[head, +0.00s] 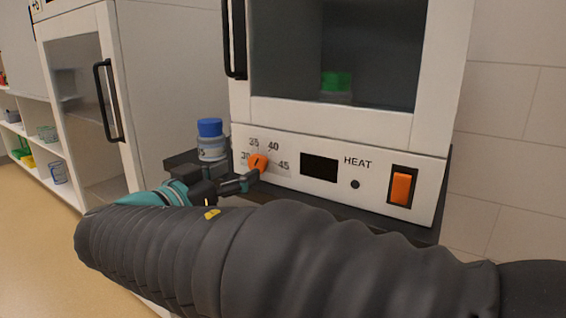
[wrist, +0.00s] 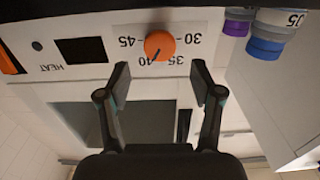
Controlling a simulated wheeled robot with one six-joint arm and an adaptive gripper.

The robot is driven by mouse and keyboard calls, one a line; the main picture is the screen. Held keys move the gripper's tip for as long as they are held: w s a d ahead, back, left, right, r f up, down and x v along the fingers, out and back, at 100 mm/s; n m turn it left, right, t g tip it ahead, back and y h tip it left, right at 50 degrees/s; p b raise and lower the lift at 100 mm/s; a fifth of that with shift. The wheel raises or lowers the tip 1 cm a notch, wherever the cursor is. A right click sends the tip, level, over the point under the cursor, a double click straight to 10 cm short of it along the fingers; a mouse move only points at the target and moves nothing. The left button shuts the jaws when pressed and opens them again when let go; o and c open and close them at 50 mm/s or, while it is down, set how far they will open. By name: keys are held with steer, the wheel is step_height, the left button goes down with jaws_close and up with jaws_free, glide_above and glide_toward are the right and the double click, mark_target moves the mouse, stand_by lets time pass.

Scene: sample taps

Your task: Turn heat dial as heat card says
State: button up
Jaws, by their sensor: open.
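The orange heat dial (head: 258,163) is on the white front panel of the heater cabinet, ringed by the numbers 30, 35, 40 and 45. In the wrist view, which is upside down, the dial (wrist: 159,45) carries a thin dark mark that seems to point toward 40. My gripper (wrist: 160,80) is open, with a finger on each side and the dial centred just beyond the tips. It does not appear to touch the dial. In the head view my gripper (head: 240,182) is close to the panel, partly hidden by my arm. No readable heat card is in view.
The panel also has a dark display (head: 319,167), the word HEAT and an orange switch (head: 402,188). A blue-capped jar (head: 211,140) stands left of the cabinet; the wrist view also shows a purple-capped jar (wrist: 238,22). A glass-door cabinet (head: 85,90) stands farther left.

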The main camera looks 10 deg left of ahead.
mark_target(255, 163)
steer(key=x, duration=0.5)
steer(key=shift+w+d, duration=0.15)
steer(key=shift+w, duration=0.2)
steer(key=c, duration=1.1)
